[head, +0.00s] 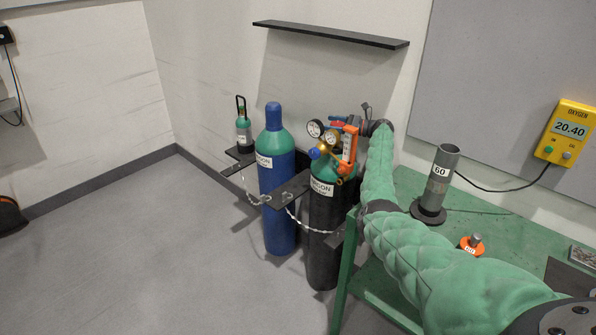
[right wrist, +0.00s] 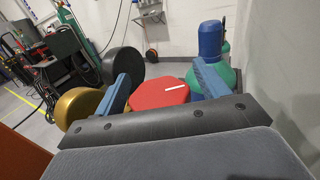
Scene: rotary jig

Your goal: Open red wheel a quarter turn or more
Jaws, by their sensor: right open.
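The red wheel (right wrist: 158,95) shows in the right wrist view as a flat red disc with a short white mark pointing to the right. My right gripper (right wrist: 161,76) is open, with one blue finger on each side of the wheel; I cannot tell whether they touch it. In the head view my right gripper (head: 342,120) is at the top of the dark argon cylinder (head: 324,235), behind the regulator. The wheel is mostly hidden there, with only a small red patch showing. My left gripper is in neither view.
Two gauges (head: 315,128) and an orange flowmeter (head: 349,146) stand close to my right gripper. A blue cylinder (head: 275,215) is chained beside the dark one. The green bench (head: 400,295) lies under my right arm, with a grey tube (head: 439,180) on it.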

